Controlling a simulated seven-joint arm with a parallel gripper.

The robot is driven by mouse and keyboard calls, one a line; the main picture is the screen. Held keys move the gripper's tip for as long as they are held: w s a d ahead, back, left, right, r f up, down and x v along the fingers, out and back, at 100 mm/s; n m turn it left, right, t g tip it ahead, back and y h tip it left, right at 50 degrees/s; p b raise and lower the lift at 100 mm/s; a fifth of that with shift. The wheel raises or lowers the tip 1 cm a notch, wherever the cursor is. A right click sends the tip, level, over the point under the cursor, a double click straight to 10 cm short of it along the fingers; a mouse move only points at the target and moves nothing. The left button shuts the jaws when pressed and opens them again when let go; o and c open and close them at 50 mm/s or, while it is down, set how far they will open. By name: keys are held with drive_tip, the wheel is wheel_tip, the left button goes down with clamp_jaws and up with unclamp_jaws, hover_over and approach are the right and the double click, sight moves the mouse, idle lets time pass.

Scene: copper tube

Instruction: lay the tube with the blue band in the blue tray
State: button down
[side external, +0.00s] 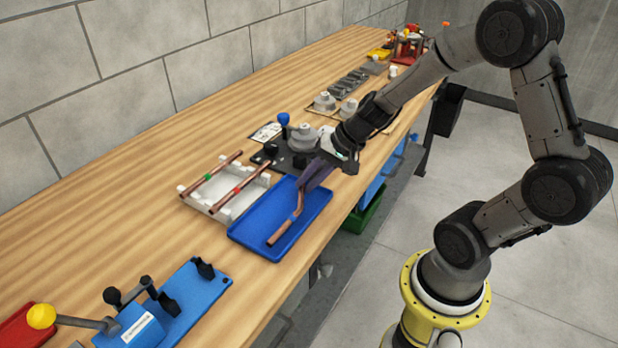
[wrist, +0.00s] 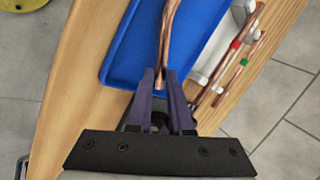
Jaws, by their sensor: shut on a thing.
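My gripper (side external: 304,188) is shut on a bent copper tube (side external: 283,230), over the blue tray (side external: 262,215). The tube angles down toward the tray's near left end; I cannot tell whether it touches the tray floor. In the wrist view the tube (wrist: 166,40) runs forward from between the purple fingers (wrist: 161,80), above the tray (wrist: 128,55). No blue band shows on its visible part; the stretch between the fingers is hidden.
A white rack (side external: 202,205) left of the tray holds a green-banded tube (side external: 223,166) and a red-banded tube (side external: 250,182). A dark fixture (side external: 267,155) stands behind the tray. A blue clamp device (side external: 140,325) is at the front left. Bare wood lies between.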

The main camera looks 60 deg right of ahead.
drive_tip(key=shift+f, duration=0.4)
drive_tip(key=c, duration=0.8)
unclamp_jaws()
drive_tip(key=shift+o, duration=0.2)
drive_tip(key=shift+f, duration=0.15)
drive_tip(key=shift+s+f, duration=0.15)
drive_tip(key=shift+s, duration=0.05)
drive_tip(key=v, duration=1.4)
drive_tip(key=shift+w+r, duration=0.25)
drive_tip(key=shift+r, duration=0.1)
